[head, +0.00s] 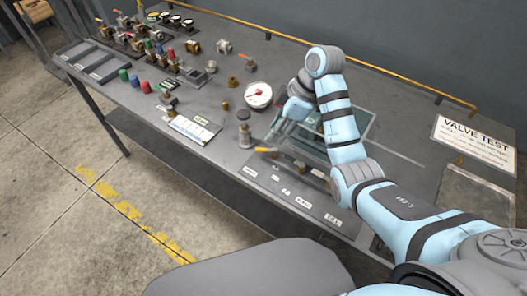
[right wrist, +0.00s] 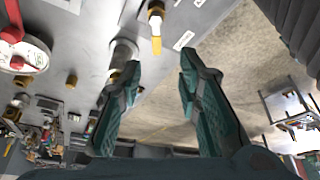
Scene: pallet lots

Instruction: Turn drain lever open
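A lever with a yellow handle (head: 266,150) sits at the left end of a labelled grey panel (head: 262,180) on the bench, taken to be the drain lever. Its yellow tip (right wrist: 156,45) also shows in the right wrist view, beyond and between my fingertips, apart from them. My right gripper (right wrist: 160,64) is open and empty, with both dark green fingers spread. My left gripper is in neither view.
Several valves and fittings fill the far left. A yellow rail runs along the back.

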